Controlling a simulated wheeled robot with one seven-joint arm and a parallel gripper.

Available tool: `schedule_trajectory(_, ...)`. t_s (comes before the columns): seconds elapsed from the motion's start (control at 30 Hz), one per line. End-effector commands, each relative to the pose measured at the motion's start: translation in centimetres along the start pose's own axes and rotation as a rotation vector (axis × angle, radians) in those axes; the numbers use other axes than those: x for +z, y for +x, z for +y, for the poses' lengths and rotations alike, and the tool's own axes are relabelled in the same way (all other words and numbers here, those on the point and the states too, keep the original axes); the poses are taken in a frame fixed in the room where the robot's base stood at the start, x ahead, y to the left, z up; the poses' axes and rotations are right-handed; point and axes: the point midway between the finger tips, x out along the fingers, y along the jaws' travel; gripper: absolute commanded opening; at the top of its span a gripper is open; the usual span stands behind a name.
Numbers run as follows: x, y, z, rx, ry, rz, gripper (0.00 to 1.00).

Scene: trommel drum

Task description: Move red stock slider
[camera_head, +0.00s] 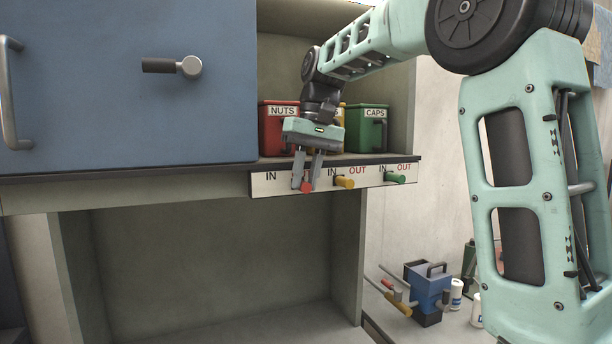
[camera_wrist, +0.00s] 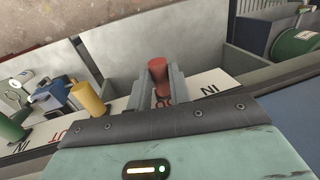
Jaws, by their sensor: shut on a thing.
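The red stock slider (camera_head: 306,187) is a small red knob on the white IN/OUT strip (camera_head: 268,186) at the shelf's front edge. My gripper (camera_head: 307,183) reaches down from above and is shut on the red slider. In the wrist view the red knob (camera_wrist: 158,72) sits between the two grey fingers (camera_wrist: 160,88), its rounded end standing clear of them. An "IN" label shows to the left of the slider in the head view. The red "OUT" label near it is mostly hidden behind the fingers.
A yellow slider (camera_head: 345,182) and a green slider (camera_head: 395,178) stand farther right on the strip. Red NUTS (camera_head: 272,135) and green CAPS (camera_head: 367,130) bins stand on the shelf above, with a yellow bin mostly hidden by my wrist. A blue cabinet (camera_head: 100,90) is at left.

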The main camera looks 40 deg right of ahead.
Motion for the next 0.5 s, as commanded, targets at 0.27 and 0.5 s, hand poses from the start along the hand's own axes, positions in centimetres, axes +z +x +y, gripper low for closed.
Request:
schedule_trajectory(0.27, -0.1, 0.7, -4.0, -0.002, -0.003, 0.000, 0.00)
schedule_trajectory(0.5, -0.1, 0.8, -4.5, -0.004, -0.001, 0.001, 0.00)
